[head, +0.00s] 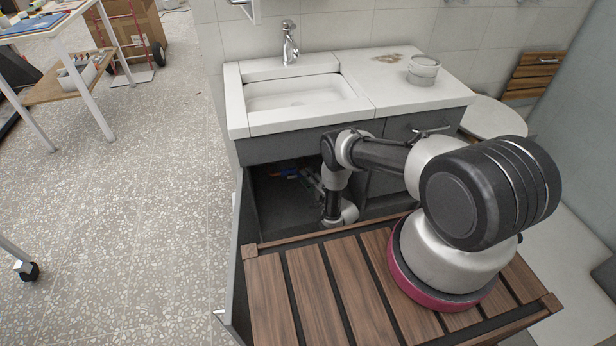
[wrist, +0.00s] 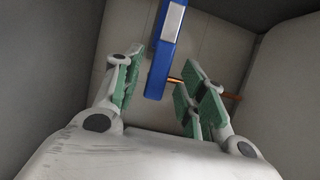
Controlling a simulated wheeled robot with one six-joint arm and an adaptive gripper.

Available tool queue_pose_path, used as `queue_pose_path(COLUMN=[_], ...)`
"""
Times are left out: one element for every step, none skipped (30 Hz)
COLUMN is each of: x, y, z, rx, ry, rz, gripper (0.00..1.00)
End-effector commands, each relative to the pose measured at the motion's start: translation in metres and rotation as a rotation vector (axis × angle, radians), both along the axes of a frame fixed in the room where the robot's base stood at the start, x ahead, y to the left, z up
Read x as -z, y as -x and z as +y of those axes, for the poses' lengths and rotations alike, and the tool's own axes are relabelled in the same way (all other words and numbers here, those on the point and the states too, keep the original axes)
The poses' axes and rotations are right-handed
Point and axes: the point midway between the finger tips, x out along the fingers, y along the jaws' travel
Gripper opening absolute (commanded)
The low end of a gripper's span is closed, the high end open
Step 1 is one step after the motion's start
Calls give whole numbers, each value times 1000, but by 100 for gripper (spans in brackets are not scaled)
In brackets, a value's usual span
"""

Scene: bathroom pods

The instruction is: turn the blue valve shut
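The blue valve (wrist: 163,60) shows in the wrist view as a long blue bar with a pale silver patch near its top. A thin copper pipe (wrist: 232,95) runs beside it, partly hidden by the right finger. My gripper (wrist: 161,78) is open, with green pads on both fingers. The bar's lower end lies between the fingers in the picture, with a gap on each side; I cannot tell the depth. In the head view the blue valve (head: 290,176) is small and dim inside the cabinet, and my gripper (head: 312,182) is beside it, partly hidden.
The cabinet (head: 280,205) under the sink (head: 305,92) is open, and its walls close around my arm. Its open door (head: 238,255) stands at the left. A closed drawer front (head: 420,126) is on the right.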

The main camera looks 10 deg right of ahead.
Motion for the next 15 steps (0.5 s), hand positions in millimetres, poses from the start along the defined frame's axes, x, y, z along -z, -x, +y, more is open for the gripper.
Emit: queue_pose_path(x=[0,0,0,0,0,0,0,0,0,0,0,0,0,-1,-1], y=[0,0,0,0,0,0,0,0,0,0,0,0,0,0,0], z=[0,0,0,0,0,0,0,0,0,0,0,0,0,0,0], rx=[0,0,0,0,0,0,0,0,0,0,0,-1,-1,-1,-1], ry=[0,0,0,0,0,0,0,0,0,0,0,0,1,2,5], rz=[0,0,0,0,0,0,0,0,0,-1,-1,-1,-1,-1,-1], gripper=[34,28,21,16,10,3,0,0,0,0,0,0,0,0,0])
